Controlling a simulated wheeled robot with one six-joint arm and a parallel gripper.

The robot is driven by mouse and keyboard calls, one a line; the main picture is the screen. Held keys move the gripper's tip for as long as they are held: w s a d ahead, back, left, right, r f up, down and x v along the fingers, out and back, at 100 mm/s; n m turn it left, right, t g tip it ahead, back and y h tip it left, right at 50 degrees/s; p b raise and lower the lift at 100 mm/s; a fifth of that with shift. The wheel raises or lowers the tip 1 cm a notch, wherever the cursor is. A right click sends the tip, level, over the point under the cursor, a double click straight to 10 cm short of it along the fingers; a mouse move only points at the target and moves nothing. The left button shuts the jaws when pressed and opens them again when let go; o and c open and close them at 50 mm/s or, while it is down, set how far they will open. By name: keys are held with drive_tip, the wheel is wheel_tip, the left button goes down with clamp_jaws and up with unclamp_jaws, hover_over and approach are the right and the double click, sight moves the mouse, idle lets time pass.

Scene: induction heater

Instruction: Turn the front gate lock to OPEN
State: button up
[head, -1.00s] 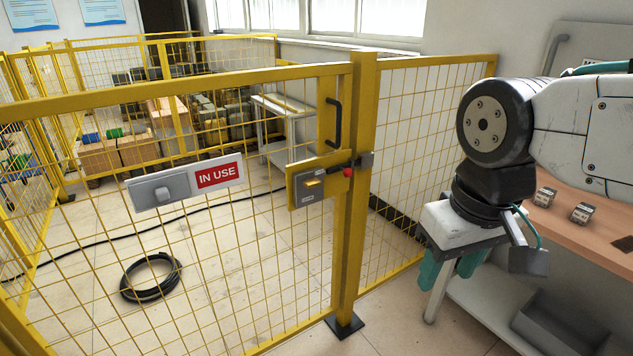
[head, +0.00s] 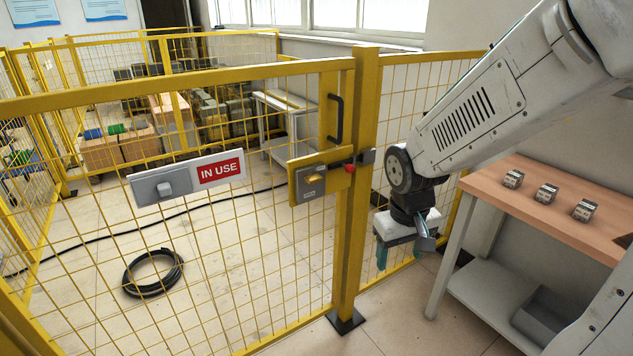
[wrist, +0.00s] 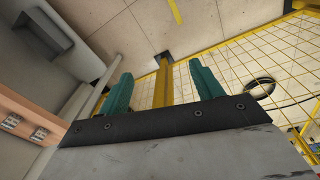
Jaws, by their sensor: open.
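My gripper (head: 396,256) hangs pointing down, right of the gate post and apart from the lock. In the wrist view its two teal fingers (wrist: 158,85) are spread with nothing between them; the post and floor show beyond. The lock is not clearly visible in the wrist view.
The yellow gate post (head: 350,230) stands between my gripper and the lock. A sign reading IN USE (head: 220,173) hangs on the gate mesh. A wooden-topped bench (head: 500,210) with small blocks is at the right. A black hose coil (head: 153,272) lies behind the mesh.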

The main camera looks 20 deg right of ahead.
drive_tip(key=w+f+n+t, duration=0.1)
drive_tip(key=w+f+t, duration=0.3)
drive_tip(key=w+f, duration=0.65)
drive_tip(key=n+t+y, duration=0.2)
drive_tip(key=t+y, duration=0.4)
drive_tip(key=t, duration=0.6)
approach(316, 181)
drive_tip(key=w, duration=0.3)
drive_tip(key=shift+t, duration=0.3)
drive_tip(key=x, duration=0.7)
drive_tip(key=shift+s+a+f, duration=0.1)
drive_tip(key=shift+a+f, duration=0.05)
drive_tip(key=shift+a, duration=0.15)
drive_tip(key=c, duration=1.4)
drive_tip(key=shift+a, duration=0.1)
